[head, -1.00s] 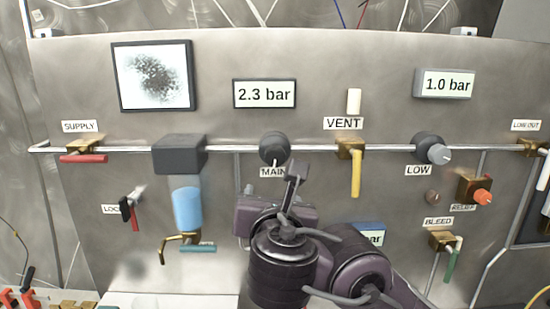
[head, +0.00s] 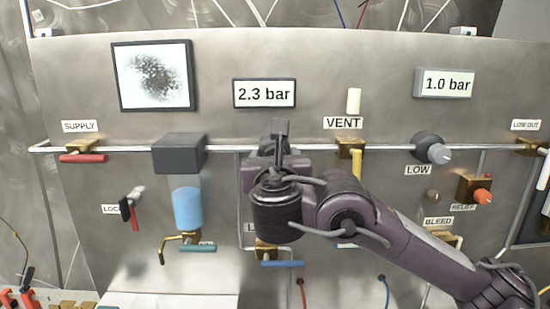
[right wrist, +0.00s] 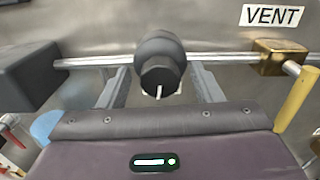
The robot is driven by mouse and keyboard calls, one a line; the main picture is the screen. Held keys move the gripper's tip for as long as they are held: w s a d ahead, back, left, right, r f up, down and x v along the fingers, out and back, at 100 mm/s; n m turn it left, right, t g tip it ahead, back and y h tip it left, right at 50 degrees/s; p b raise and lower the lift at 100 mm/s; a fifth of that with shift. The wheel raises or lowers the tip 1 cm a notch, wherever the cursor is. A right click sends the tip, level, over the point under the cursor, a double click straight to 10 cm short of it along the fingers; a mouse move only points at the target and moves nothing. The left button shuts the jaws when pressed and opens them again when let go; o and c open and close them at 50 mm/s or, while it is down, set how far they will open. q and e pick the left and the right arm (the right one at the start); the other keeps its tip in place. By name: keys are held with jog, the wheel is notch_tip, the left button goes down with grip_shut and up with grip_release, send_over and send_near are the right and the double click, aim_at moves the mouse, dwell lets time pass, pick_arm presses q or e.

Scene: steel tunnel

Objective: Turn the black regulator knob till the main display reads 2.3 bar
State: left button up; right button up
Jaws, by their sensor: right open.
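The main display (head: 264,94) reads 2.3 bar. The black regulator knob (right wrist: 160,76) sits on the pipe with a white pointer mark near the bottom of its face. In the head view my right gripper (head: 280,130) is in front of the knob and hides most of it, with its MAIN label. In the right wrist view the open right gripper (right wrist: 160,88) has one finger on each side of the knob, with gaps showing; I see no clear contact. My left gripper is not in view.
The yellow VENT valve handle (head: 356,165) hangs close right of my gripper. A dark grey box (head: 179,155) sits on the pipe to the left, above a blue cylinder (head: 187,208). The LOW knob (head: 432,149) and a 1.0 bar display (head: 444,84) are at right.

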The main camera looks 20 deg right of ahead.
jog(key=shift+c, duration=0.2)
jog(key=c, duration=0.9)
jog(key=shift+m+b, duration=0.35)
jog(key=shift+m, duration=0.05)
jog(key=shift+c, duration=0.2)
jog(key=o, duration=1)
jog(key=v, duration=0.7)
jog(key=shift+s+a, duration=0.1)
jog(key=shift+s, duration=0.3)
